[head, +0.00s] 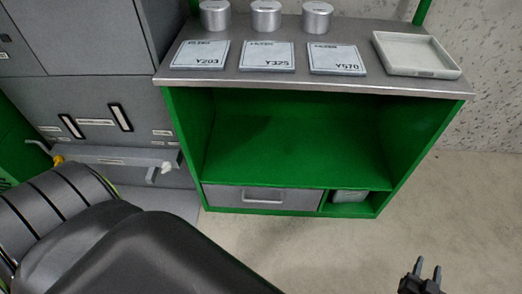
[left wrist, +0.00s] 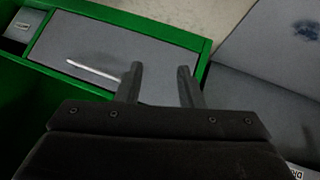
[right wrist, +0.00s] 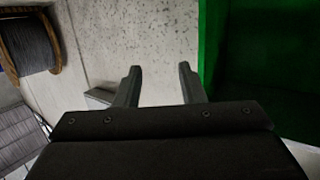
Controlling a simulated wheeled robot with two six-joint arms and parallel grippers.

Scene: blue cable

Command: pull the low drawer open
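The low drawer (head: 262,198) is a grey front at the bottom of the green cabinet, and it looks shut. Its light bar handle (head: 262,200) runs across the front. In the left wrist view the drawer (left wrist: 120,50) and its handle (left wrist: 94,71) show beyond my left gripper (left wrist: 160,80). That gripper is open and empty, with one fingertip near the handle's end in the picture; I cannot tell whether they touch. The left fingers do not show in the head view. My right gripper (head: 428,270) is open and empty, over the floor right of the cabinet; it also shows in the right wrist view (right wrist: 158,80).
The green cabinet (head: 290,140) has an open shelf space above the drawer. A grey box (head: 350,196) sits in the slot beside it. Plates, metal cylinders and a white tray (head: 415,55) are on top. Grey equipment (head: 95,110) stands left. Floor (head: 440,200) right is clear.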

